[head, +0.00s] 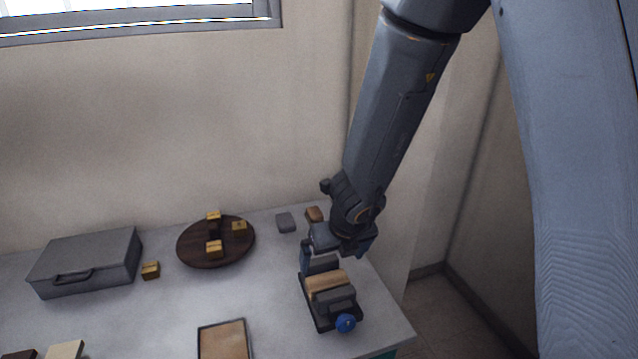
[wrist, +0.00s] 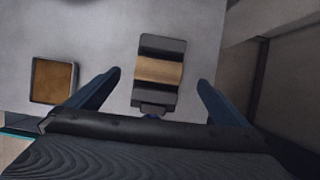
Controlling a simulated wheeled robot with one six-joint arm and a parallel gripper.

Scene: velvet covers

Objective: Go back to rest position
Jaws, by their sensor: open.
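My gripper (wrist: 159,85) is open, with its two blue fingers apart. In the wrist view a dark holder with a tan block (wrist: 158,70) in it lies between and beyond the fingertips. The head view shows my gripper (head: 333,255) low over the right part of the table, at the far end of the same dark holder (head: 319,315). The tan block (head: 327,284) and a grey piece sit in the holder, and a blue knob (head: 345,323) is at its near end. I cannot tell whether the fingers touch the holder.
A grey case (head: 87,262) stands at the left. A round dark board (head: 190,247) holds several small yellow blocks; another yellow block (head: 150,270) lies beside the case. A tan-floored tray (head: 223,340) is at the front. Grey and brown blocks lie behind my gripper. The wall is close behind.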

